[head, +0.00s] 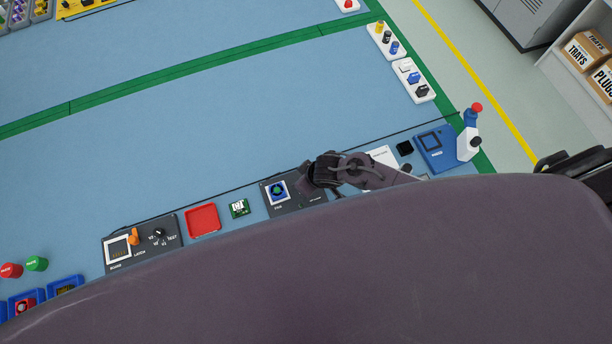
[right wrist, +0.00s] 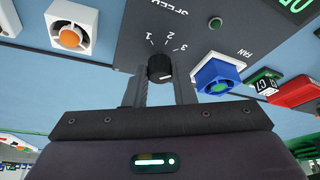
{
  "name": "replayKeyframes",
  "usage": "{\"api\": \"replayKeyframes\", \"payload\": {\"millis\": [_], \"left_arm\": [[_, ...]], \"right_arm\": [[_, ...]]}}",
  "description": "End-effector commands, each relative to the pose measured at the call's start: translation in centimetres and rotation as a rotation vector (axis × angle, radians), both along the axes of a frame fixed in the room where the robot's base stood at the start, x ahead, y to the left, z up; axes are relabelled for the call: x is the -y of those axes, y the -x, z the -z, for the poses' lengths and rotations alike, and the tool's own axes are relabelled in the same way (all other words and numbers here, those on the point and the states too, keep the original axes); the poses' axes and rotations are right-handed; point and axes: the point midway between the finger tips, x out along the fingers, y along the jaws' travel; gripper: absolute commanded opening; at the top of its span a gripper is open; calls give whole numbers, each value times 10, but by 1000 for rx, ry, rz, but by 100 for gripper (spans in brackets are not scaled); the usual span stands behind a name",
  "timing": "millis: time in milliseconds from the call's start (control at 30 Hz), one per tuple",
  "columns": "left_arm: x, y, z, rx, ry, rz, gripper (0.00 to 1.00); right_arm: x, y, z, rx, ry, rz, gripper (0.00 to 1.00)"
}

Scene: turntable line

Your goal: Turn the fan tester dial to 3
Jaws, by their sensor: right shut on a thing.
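The fan tester (head: 297,205) is a dark panel at the front of the bench in the head view, partly hidden by my right arm. Its dark dial (right wrist: 160,68) shows in the right wrist view, with the marks 1, 2, 3 and the word SPEED around it. A short white mark shows on the dial's near side, away from the numbers; I cannot tell its setting for sure. My right gripper (right wrist: 159,88) is shut on the dial, one finger on each side. It also shows over the panel in the head view (head: 308,180). My left gripper is not in view.
A blue fan in a white frame (right wrist: 218,76) sits on the panel beside the dial. A white unit with an orange centre (right wrist: 71,30) stands near the panel. A green board (head: 239,208), a red tray (head: 202,220) and another test panel (head: 170,242) lie to the left.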

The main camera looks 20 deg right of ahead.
Motion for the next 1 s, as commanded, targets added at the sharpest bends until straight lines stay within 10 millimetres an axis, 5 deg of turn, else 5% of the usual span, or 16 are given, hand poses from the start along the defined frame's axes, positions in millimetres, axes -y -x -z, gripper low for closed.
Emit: {"api": "replayKeyframes", "payload": {"millis": [533, 567, 700, 1000], "left_arm": [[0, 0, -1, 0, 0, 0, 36], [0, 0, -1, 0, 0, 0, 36], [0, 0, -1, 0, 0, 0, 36], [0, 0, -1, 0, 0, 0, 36]], "right_arm": [[0, -2, -1, 4, -1, 24, 0], [0, -2, -1, 4, -1, 24, 27], [0, -1, -1, 3, -1, 23, 45], [0, 0, -1, 1, -1, 22, 45]]}}
